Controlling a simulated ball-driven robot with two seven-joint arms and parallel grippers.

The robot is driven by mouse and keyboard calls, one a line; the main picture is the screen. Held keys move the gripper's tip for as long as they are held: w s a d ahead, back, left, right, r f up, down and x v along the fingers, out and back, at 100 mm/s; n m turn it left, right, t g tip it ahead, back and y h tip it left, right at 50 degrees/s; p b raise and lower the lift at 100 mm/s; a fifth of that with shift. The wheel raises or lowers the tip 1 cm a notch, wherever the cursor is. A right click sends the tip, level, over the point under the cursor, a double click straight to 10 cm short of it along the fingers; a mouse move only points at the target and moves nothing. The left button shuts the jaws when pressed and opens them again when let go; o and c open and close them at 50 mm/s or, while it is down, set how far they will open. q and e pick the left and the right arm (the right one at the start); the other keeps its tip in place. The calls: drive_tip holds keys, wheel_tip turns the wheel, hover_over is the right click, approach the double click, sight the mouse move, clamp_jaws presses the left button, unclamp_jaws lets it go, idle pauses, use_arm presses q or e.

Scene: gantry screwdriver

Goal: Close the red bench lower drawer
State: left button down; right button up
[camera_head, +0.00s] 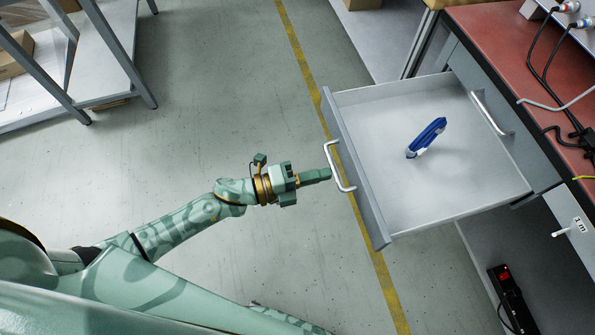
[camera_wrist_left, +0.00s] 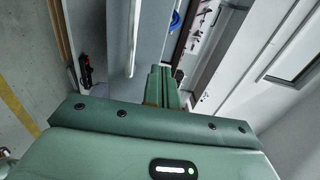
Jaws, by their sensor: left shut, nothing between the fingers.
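The red bench (camera_head: 480,30) stands at the right. Its lower drawer (camera_head: 375,105) is pulled far out, with its grey front facing left and a silver bar handle (camera_head: 337,165) on that front. The handle also shows in the left wrist view (camera_wrist_left: 133,40). A blue looped item (camera_head: 428,135) lies inside the drawer. My left gripper (camera_head: 328,174) is shut and empty, its fingertips right at the handle; I cannot tell whether they touch it. Its closed fingers (camera_wrist_left: 161,85) point toward the drawer front in the left wrist view. My right gripper is not in view.
Another handle (camera_head: 491,112) is on the upper drawer front, which looks closed. Cables (camera_head: 545,75) lie on the bench top. A black power strip (camera_head: 512,300) is below the bench. A metal rack (camera_head: 110,50) stands at upper left. The floor between is clear.

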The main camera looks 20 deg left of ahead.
sight(355, 167)
use_arm(q)
drive_tip(key=b+x, duration=0.1)
drive_tip(key=x, duration=0.3)
drive_tip(key=shift+d+f, duration=0.1)
drive_tip(key=shift+d, duration=0.05)
drive_tip(key=shift+w+d, duration=0.35)
drive_tip(key=shift+d, duration=0.05)
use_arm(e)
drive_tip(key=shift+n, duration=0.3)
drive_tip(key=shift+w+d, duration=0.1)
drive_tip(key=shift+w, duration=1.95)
use_arm(q)
drive_tip(key=shift+d, duration=0.1)
